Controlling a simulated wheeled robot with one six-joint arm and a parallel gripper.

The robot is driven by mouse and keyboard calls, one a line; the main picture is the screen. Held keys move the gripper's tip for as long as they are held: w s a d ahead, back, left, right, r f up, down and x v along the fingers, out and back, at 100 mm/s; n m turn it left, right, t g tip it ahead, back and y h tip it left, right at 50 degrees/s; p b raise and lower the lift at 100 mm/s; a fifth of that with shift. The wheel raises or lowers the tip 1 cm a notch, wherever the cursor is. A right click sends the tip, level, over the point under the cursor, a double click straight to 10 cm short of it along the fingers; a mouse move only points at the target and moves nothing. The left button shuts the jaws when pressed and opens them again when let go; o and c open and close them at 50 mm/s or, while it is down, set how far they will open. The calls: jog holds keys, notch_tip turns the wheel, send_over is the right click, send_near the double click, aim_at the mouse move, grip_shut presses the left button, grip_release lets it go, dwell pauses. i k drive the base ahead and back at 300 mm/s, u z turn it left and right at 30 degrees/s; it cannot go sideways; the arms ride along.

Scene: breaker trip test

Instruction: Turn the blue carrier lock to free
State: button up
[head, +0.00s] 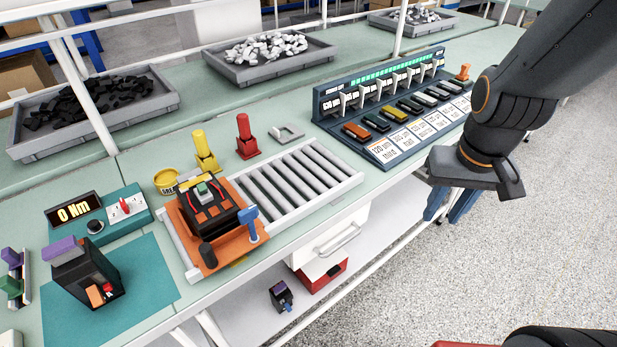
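The blue carrier lock (250,217) is a small blue lever with a flat head. It stands upright at the right front edge of an orange carrier (203,257). The carrier sits at the left end of a roller track and bears a black breaker (207,208) with a green and white top. A black knob (207,255) is on the carrier's front corner. My gripper (487,178) is at the right, in front of the bench edge and well away from the lock. Its fingers are not clearly shown, and I see nothing held.
Grey rollers (300,175) run right from the carrier. A red post (246,137) and yellow post (204,152) stand behind it. A dark test rack (385,110) is nearer my gripper. Another black breaker (90,275) stands on the teal mat.

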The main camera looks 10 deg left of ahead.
aim_at(248, 215)
jog(key=z, duration=0.35)
jog(key=k, duration=1)
jog(key=u, duration=1.25)
jog(key=i, duration=0.5)
jog(key=u, duration=0.05)
